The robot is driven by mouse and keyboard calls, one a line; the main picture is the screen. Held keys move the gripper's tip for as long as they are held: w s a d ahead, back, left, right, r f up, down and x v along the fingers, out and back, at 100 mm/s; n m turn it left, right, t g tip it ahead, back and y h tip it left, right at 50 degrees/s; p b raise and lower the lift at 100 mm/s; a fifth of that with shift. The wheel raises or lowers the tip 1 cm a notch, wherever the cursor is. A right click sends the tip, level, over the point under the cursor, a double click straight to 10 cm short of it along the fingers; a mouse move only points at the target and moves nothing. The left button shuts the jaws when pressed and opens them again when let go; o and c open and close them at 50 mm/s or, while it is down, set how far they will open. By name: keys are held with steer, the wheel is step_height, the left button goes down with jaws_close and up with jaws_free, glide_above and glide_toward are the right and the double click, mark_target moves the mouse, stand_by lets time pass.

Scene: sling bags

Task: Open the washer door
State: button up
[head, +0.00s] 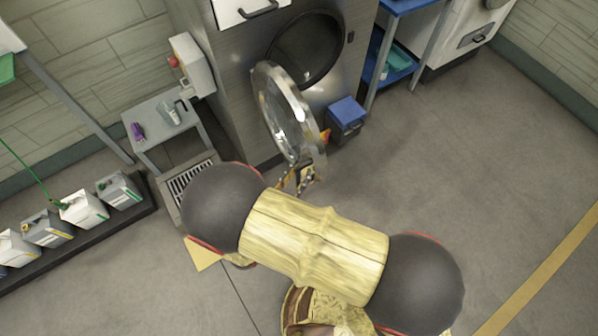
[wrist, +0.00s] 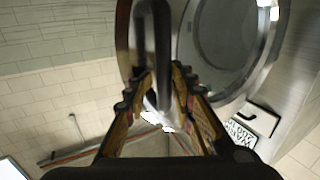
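The washer door (head: 287,110) is round with a metal rim and a glass middle. It stands swung out from the washer (head: 238,70), and the dark round opening (head: 306,48) shows behind it. In the wrist view the door (wrist: 225,45) fills the upper right. Its dark grey bar handle (wrist: 151,40) runs down between the fingers of my gripper (wrist: 162,75), which look closed on it. In the head view my gripper (head: 299,178) is at the door's lower edge, partly hidden by the door and my arm.
A blue-lidded box (head: 345,118) stands on the floor right of the door. A small grey table (head: 168,122) with bottles is on the left, by a floor grate (head: 193,180). Several jugs (head: 84,210) line the left wall. The floor at right is clear.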

steer(key=shift+o, duration=0.4)
steer(key=shift+a, duration=0.15)
steer(key=shift+s+a, duration=0.3)
steer(key=v, duration=1.1)
steer(key=shift+d, duration=0.1)
